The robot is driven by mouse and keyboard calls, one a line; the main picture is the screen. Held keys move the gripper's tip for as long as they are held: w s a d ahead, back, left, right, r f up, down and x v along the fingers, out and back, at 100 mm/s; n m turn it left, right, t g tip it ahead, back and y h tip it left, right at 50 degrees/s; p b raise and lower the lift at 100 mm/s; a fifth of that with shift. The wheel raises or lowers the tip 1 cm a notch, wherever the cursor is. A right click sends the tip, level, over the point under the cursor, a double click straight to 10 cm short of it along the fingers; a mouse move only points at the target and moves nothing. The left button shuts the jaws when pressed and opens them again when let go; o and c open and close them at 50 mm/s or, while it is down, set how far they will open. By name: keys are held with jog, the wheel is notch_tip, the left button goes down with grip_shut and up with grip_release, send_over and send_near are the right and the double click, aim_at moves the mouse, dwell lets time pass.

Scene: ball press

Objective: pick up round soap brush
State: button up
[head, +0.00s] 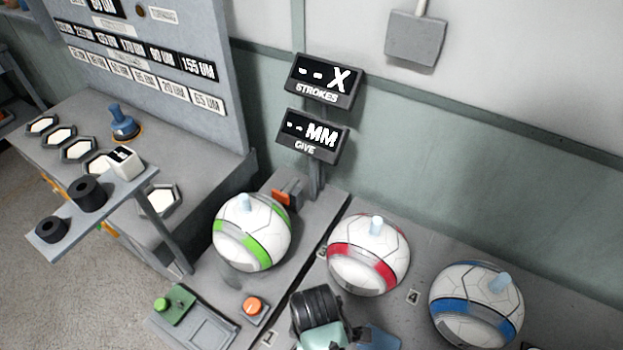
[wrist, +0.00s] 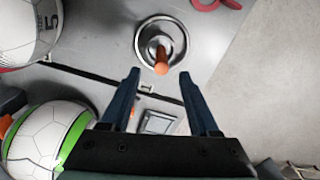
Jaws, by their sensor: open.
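In the wrist view a round metal dish (wrist: 148,28) sits on the grey table, and an upright orange-brown handle (wrist: 161,58) rises from it. This looks like the round soap brush; its bristles cannot be made out. My gripper (wrist: 159,73) is open and empty, its two dark blue fingers pointing toward the dish. The handle's end shows between the fingertips, slightly beyond them, with a gap on both sides. In the head view my arm covers the front of the table, and I cannot make out the brush there.
Three balls with green (head: 252,232), red (head: 368,254) and blue (head: 476,304) bands stand on the table. Two displays (head: 325,80) stand behind. A shelf with black rings (head: 84,193) is at left. In the wrist view a red object (wrist: 217,4) lies near the table edge.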

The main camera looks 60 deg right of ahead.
jog(key=shift+a+f, duration=0.2)
jog(key=shift+f, duration=4.2)
jog(key=shift+c, duration=0.3)
jog(key=shift+w, duration=0.1)
grip_shut()
